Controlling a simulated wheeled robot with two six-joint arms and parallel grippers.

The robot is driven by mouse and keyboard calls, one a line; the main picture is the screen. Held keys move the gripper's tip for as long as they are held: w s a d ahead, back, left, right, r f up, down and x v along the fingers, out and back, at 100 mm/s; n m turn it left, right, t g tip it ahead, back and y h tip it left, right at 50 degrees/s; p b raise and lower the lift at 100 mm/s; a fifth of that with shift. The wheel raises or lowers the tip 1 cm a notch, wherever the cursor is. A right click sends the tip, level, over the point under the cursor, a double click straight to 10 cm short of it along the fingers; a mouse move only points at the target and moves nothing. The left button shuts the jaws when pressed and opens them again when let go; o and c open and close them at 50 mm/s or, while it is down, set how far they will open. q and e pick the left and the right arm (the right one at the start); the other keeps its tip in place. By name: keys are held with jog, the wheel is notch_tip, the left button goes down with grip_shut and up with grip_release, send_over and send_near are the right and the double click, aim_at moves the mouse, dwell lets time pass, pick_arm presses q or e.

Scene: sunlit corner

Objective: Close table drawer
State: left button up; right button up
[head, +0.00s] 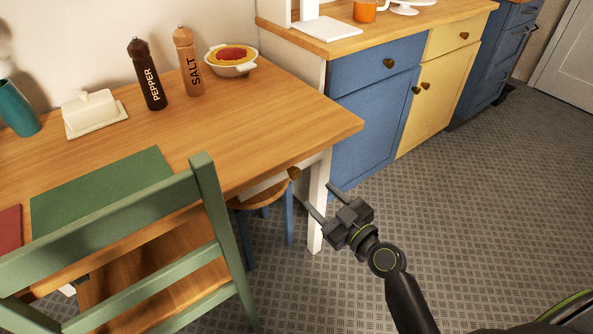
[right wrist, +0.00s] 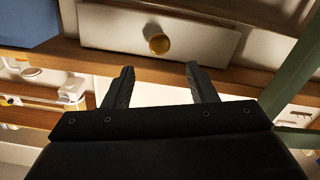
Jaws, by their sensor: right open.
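The wooden table (head: 270,118) has a white drawer front (head: 262,188) under its edge, with a brass knob (head: 294,173). How far the drawer stands out is hard to tell from above. In the right wrist view, the drawer front (right wrist: 215,42) and its round knob (right wrist: 159,45) lie beyond the fingertips. My right gripper (head: 320,197) is open and empty, beside the white table leg and a little to the right of the knob in the head view. In the right wrist view, its fingers (right wrist: 159,72) are spread and apart from the knob. My left gripper is not seen.
A green chair (head: 207,190) stands at the front of the table, left of the drawer. A stool (head: 262,196) sits under it. The pepper mill (head: 146,75), salt mill (head: 188,62), pie dish (head: 232,60) and butter dish (head: 92,112) stand on top. Floor (head: 460,200) at right is clear.

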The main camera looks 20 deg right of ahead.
aim_at(297, 175)
pick_arm(q)
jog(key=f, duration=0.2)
jog(key=p, duration=0.1)
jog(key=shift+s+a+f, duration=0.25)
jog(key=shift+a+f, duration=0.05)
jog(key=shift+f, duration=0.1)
pick_arm(e)
jog(key=x, duration=1)
jog(key=shift+w+a, duration=0.1)
jog(key=shift+w, duration=0.15)
jog(key=shift+c, duration=0.4)
grip_shut()
